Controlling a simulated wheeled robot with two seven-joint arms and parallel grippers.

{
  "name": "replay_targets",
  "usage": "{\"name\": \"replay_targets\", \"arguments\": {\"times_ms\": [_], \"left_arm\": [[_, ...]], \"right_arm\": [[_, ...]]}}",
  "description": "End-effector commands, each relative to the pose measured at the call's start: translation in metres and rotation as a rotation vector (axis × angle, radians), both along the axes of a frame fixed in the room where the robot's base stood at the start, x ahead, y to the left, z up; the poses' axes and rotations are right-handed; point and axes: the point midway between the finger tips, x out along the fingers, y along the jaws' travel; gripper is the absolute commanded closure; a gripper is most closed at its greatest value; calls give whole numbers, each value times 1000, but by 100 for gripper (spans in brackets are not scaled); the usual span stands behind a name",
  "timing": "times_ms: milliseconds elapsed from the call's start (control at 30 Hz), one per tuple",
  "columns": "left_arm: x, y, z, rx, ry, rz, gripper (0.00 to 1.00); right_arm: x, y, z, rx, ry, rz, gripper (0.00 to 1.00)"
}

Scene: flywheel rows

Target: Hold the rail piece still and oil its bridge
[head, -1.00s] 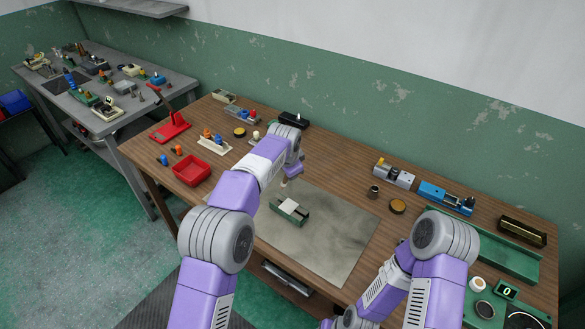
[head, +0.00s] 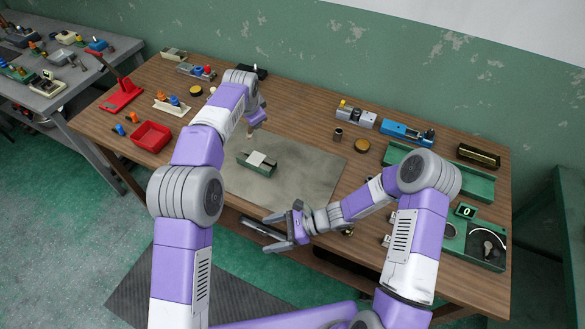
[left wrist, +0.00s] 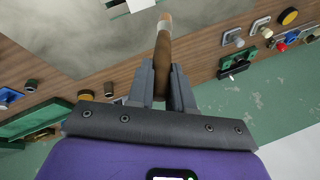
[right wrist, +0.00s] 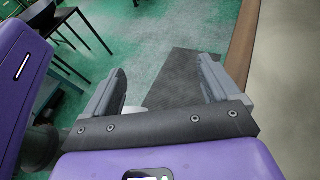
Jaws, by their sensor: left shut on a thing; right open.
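The rail piece (head: 243,161), a small green block, lies on the grey mat (head: 310,178). A pale plate, likely its bridge (head: 262,158), sits across its top. In the left wrist view a white part of it (left wrist: 140,4) shows at the top edge. My left gripper (head: 257,116) is shut on a brown-handled tool with a pale tip (left wrist: 163,45). The tool's tip is above the mat, behind the rail piece and apart from it. My right gripper (head: 270,233) is open and empty by the table's front edge, its fingers pointing left. It also shows open in the right wrist view (right wrist: 162,68).
A red tray (head: 152,137) and a red lever tool (head: 122,95) stand at the left. A blue device (head: 407,132), a green tray (head: 470,184) and a green unit with a dial (head: 470,240) are at the right. The mat around the rail piece is clear.

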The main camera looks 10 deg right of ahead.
Motion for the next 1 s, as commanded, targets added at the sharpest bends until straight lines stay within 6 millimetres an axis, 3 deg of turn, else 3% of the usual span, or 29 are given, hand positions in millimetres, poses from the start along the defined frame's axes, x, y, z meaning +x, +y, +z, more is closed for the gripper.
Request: {"name": "replay_targets", "arguments": {"times_ms": [33,100,200,333,500,633,1000], "left_arm": [[0,0,0,0,0,0,100],[0,0,0,0,0,0,100],[0,0,0,0,0,0,100],[0,0,0,0,0,0,100],[0,0,0,0,0,0,100],[0,0,0,0,0,0,100],[0,0,0,0,0,0,100]], "right_arm": [[32,-10,5,0,-9,-89,11],[70,-25,9,-24,-18,-197,11],[116,-48,16,-51,-32,-334,11],[160,-74,28,-65,-44,-472,11],[188,-93,39,-69,-52,-567,11],[197,-93,39,-67,-53,-586,11],[233,-47,14,-68,-52,-584,11]]}}
